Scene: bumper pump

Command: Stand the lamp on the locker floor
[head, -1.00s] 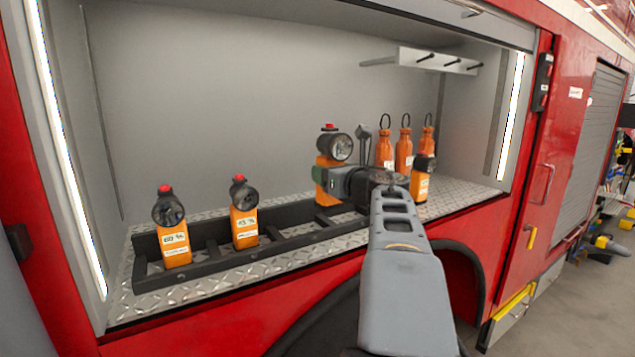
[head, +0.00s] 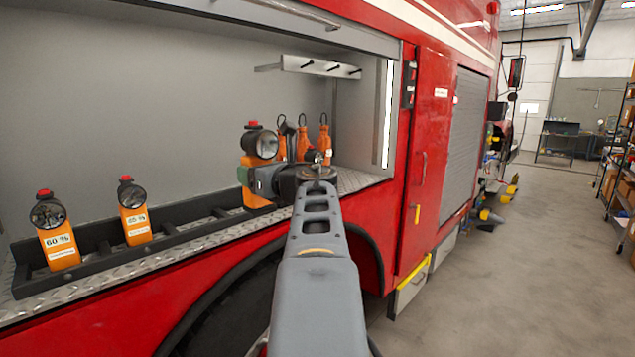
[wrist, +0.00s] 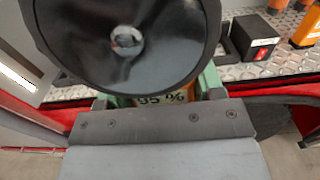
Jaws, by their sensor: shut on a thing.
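My gripper (head: 264,181) is shut on an orange lamp (head: 254,160) with a black head and a red top button, inside the locker opening. The lamp looks upright in the head view, its lower body partly behind the gripper. I cannot tell whether its base touches the locker floor (head: 358,180). In the wrist view the lamp's black head (wrist: 125,40) fills the upper middle, and a "95 %" label (wrist: 162,99) shows between the green-edged fingers (wrist: 160,97).
Two orange lamps (head: 58,240) (head: 135,215) stand in the black rack (head: 190,232) at left. Orange bottles with loops (head: 303,142) stand behind my gripper. A hook rail (head: 310,65) hangs above.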

